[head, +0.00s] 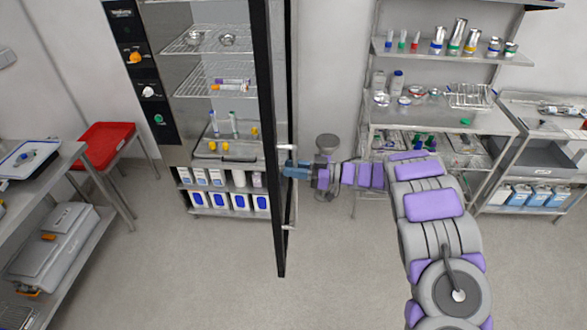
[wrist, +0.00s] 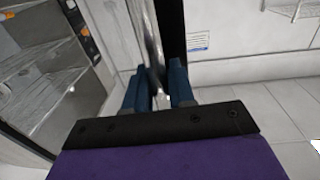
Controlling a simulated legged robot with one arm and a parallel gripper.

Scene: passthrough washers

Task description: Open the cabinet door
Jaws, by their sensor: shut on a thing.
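The cabinet (head: 215,95) stands open at centre left in the head view, its shelves in plain sight. Its black-framed door (head: 268,120) is swung out towards me and is seen nearly edge-on. A vertical metal handle (head: 287,212) runs along the door's right side. My gripper (head: 287,169) is at the handle, reaching in from the right. In the wrist view the handle (wrist: 148,42) passes between the blue fingers of my gripper (wrist: 160,90), which are shut on it. The door's dark edge (wrist: 171,30) shows just beyond the handle.
A steel shelf rack (head: 440,120) with bottles and cans stands behind my arm at the right. A red tray (head: 105,140) and a steel table (head: 60,160) are at the left. The floor (head: 190,270) in front of the cabinet is clear.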

